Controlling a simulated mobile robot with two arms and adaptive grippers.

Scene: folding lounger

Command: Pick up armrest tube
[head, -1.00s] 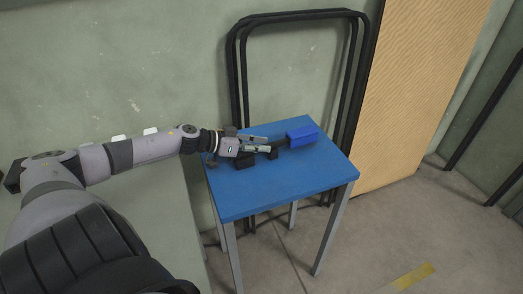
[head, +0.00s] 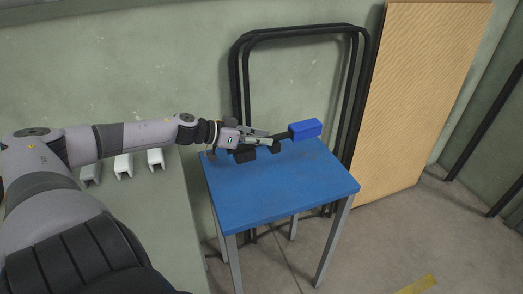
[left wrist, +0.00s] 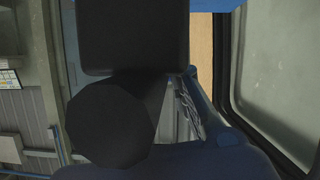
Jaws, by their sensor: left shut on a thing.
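The armrest tube (head: 305,129) shows in the head view as a bright blue block-like piece with a short dark part running toward my left gripper (head: 279,141). My left gripper comes in from the left and is shut on the dark end. The blue piece is over the far edge of the blue table (head: 285,190) and appears raised above its top. In the left wrist view a dark rounded end (left wrist: 110,125) and a dark block fill the middle, too close to tell apart surely. My right gripper is not in view.
Black tubular frames (head: 232,75) lean on the wall behind the table, close to the gripper. A wooden panel (head: 420,90) stands at the right. Several white brackets (head: 123,165) sit on a pale surface at the left. The table's front half is clear.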

